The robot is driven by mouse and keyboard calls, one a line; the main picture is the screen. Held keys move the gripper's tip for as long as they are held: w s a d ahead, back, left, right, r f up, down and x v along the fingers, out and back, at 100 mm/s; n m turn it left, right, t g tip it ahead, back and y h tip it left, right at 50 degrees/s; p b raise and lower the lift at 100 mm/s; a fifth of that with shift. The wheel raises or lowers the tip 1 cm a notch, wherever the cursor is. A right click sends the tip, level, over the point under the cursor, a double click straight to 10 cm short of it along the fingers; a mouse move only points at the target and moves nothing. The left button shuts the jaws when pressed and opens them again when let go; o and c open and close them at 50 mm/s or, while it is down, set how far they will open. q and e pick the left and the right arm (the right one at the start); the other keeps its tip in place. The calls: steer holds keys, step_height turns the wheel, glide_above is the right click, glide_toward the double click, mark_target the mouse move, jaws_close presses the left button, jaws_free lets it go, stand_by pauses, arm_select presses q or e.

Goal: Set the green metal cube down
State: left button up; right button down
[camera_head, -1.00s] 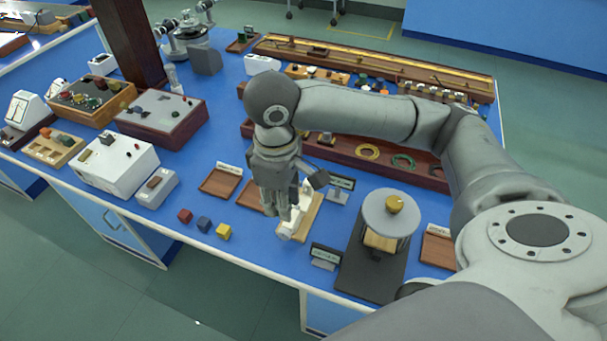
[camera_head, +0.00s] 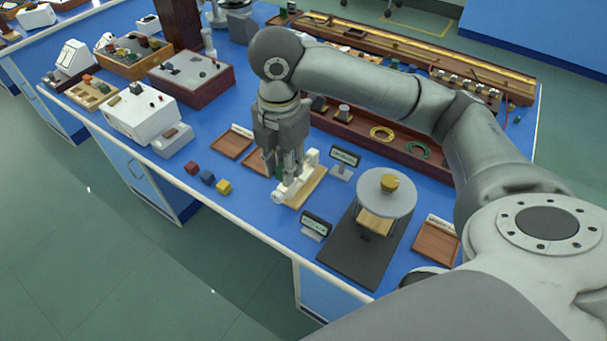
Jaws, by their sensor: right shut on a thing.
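My right gripper (camera_head: 286,177) points down over the bench, at a white instrument on a pale wooden base (camera_head: 308,188). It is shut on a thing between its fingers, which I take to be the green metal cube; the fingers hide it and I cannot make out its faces. A red cube (camera_head: 192,168), a blue cube (camera_head: 207,177) and a yellow cube (camera_head: 224,187) stand in a row on the blue bench to the left of the gripper. My left gripper is not in view.
A shallow brown tray (camera_head: 232,143) lies behind the cubes; a second (camera_head: 256,163) is partly behind the gripper. A balance with a round grey top (camera_head: 386,205) and small displays (camera_head: 315,225) (camera_head: 345,157) stand to the right. Bare blue bench lies near the front edge (camera_head: 255,208).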

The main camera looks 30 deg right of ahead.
steer(key=shift+w+d+f+n, duration=0.1)
steer(key=shift+d+n, duration=0.1)
steer(key=shift+n, duration=0.2)
steer(key=w+d+f+p, duration=0.1)
steer(key=w+d+f, duration=0.7)
steer(key=d, duration=0.1)
steer(key=shift+w+f+p, duration=0.15)
steer(key=shift+w+p, duration=0.05)
steer(key=shift+p, duration=0.2)
steer(key=shift+w+d+f, duration=0.4)
steer(key=shift+d+f, duration=0.1)
steer(key=shift+f, duration=0.3)
step_height(320, 180, down, 2)
steer(key=shift+f+p, duration=0.1)
steer(key=shift+p, duration=0.45)
steer(key=shift+f, duration=0.4)
steer(key=shift+f, duration=0.1)
steer(key=shift+f, duration=0.35)
